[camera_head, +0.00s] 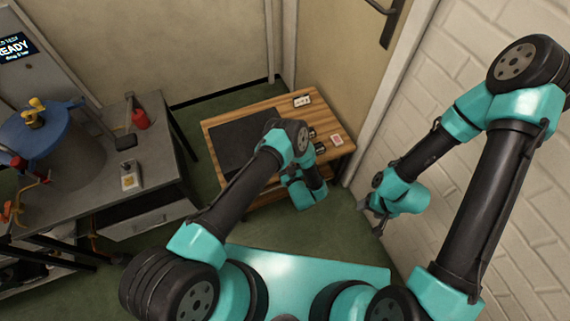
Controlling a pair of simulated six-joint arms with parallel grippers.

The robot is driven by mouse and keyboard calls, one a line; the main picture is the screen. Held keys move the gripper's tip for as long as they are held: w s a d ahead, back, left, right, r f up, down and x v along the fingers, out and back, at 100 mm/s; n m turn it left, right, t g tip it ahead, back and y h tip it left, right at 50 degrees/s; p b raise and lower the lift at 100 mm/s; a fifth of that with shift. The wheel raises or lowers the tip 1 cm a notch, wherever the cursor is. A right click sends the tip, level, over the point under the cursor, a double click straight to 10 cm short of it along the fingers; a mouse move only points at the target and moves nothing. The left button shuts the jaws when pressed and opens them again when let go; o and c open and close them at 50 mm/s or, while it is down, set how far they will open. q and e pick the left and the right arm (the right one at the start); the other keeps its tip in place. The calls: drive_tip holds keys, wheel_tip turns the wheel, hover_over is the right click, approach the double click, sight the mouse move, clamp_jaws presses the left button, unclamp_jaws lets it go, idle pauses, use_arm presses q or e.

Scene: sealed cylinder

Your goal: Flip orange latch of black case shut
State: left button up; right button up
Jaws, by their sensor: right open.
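I cannot make out a black case with an orange latch for certain. A flat dark panel (240,137) lies on the wooden table (222,118), partly hidden behind my left arm. My left gripper end (305,187) hangs at the front edge of the table, and its fingers are not clear. My right gripper (371,217) is open and empty, pointing down beside the white brick wall, right of the table and apart from it.
A small white box (302,100), a red and white card (337,140) and small dark items (320,149) lie on the table. Green floor lies between.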

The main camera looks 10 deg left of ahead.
idle(0.5)
use_arm(q)
drive_tip(key=o, duration=0.9)
drive_tip(key=shift+o, duration=0.2)
drive_tip(key=v, duration=1.7)
drive_tip(key=shift+s, duration=0.25)
